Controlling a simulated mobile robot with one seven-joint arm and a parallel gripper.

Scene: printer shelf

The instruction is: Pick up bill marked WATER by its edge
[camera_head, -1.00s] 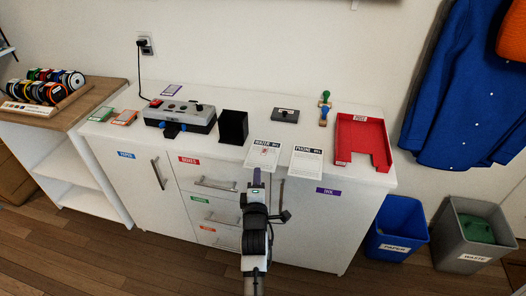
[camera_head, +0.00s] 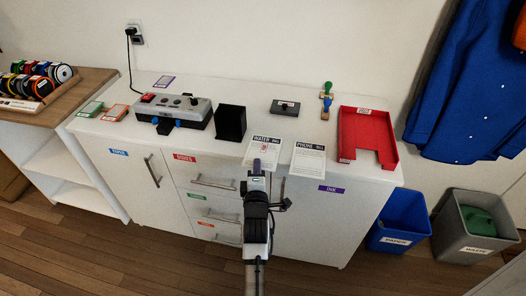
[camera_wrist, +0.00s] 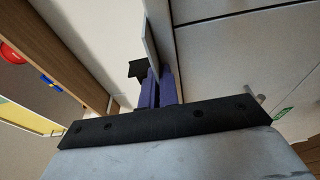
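The bill marked WATER (camera_head: 263,151) is a white sheet with a dark header. It lies at the front edge of the white cabinet top, left of the bill marked PHONE (camera_head: 308,159). In the wrist view, my gripper (camera_wrist: 160,86) shows two purple fingers close together with a narrow gap. A thin pale sheet edge (camera_wrist: 151,42) reaches down to the fingertips there. Whether the fingers touch it is hard to tell.
A black holder (camera_head: 231,123) stands behind and left of the WATER bill. A grey device (camera_head: 185,112) is farther left. A stamp pad (camera_head: 285,107) lies behind the bills, and a red tray (camera_head: 347,137) sits to the right. Cabinet drawer handles (camera_head: 214,182) stick out below.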

